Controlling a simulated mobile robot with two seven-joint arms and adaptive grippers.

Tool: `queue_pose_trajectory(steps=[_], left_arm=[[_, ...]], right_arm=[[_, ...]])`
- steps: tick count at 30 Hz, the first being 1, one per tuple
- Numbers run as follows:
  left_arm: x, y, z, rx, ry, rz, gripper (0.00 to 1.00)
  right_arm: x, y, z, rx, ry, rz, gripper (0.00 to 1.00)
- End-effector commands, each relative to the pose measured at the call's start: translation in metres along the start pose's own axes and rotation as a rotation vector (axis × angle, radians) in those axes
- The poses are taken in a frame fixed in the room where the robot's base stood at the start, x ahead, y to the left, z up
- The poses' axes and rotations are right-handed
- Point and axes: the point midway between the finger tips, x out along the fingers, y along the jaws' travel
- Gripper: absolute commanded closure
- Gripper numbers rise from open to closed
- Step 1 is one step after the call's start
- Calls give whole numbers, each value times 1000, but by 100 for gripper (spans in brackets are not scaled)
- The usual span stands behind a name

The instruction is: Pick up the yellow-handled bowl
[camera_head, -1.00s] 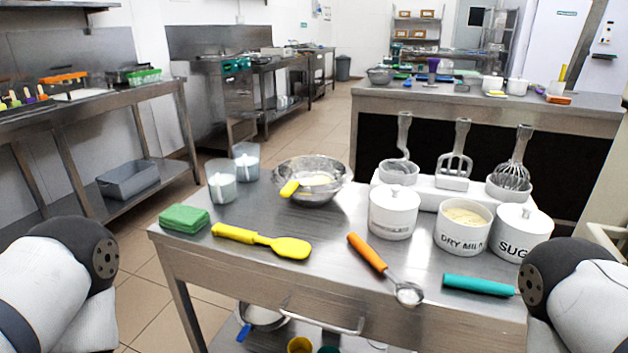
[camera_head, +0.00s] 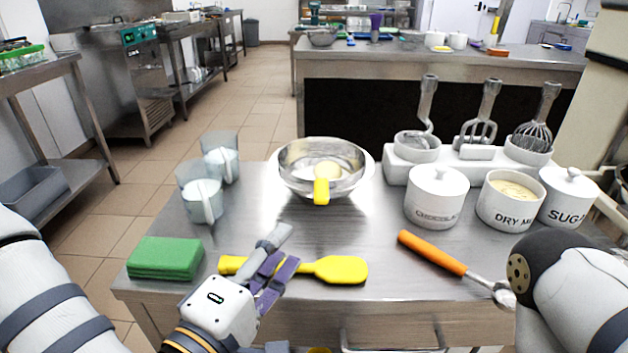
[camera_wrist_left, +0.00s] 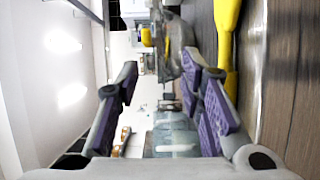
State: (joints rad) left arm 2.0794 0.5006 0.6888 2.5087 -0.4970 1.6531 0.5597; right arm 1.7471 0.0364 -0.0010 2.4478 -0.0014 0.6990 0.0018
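The yellow-handled bowl (camera_head: 296,177) is a steel mixing bowl upright on the steel table, beyond my left gripper. Its yellow handle (camera_head: 321,191) points toward me, and something pale yellow lies inside the bowl. My left gripper (camera_head: 286,249) is nearer the table's front edge, over or beside the yellow spatula (camera_head: 341,269), and apart from the bowl. In the left wrist view, my left gripper (camera_wrist_left: 161,72) has its purple-padded fingers spread with nothing held between them. My right gripper is out of view; only part of that arm shows at right.
Two clear measuring jugs (camera_head: 203,192) stand left of the bowl. A green folded cloth or sponge pad (camera_head: 165,257) lies front left. White canisters (camera_head: 437,198) and an orange-handled scoop (camera_head: 432,252) are at right. Whisk attachments stand in a white holder (camera_head: 465,173) behind.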

Motion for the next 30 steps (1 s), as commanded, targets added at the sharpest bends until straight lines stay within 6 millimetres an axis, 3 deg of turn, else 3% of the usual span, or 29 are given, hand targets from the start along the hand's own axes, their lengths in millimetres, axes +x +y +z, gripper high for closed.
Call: queue_pose_trajectory(steps=[4, 7, 22, 30], left_arm=[[8, 11, -5, -27, 20, 41, 65], [29, 9, -6, -29, 23, 42, 65], [115, 20, -10, -23, 20, 41, 65], [123, 20, -10, -25, 18, 39, 65]], right_arm=[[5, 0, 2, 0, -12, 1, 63], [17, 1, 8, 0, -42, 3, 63], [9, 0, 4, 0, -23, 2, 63], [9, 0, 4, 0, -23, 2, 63]])
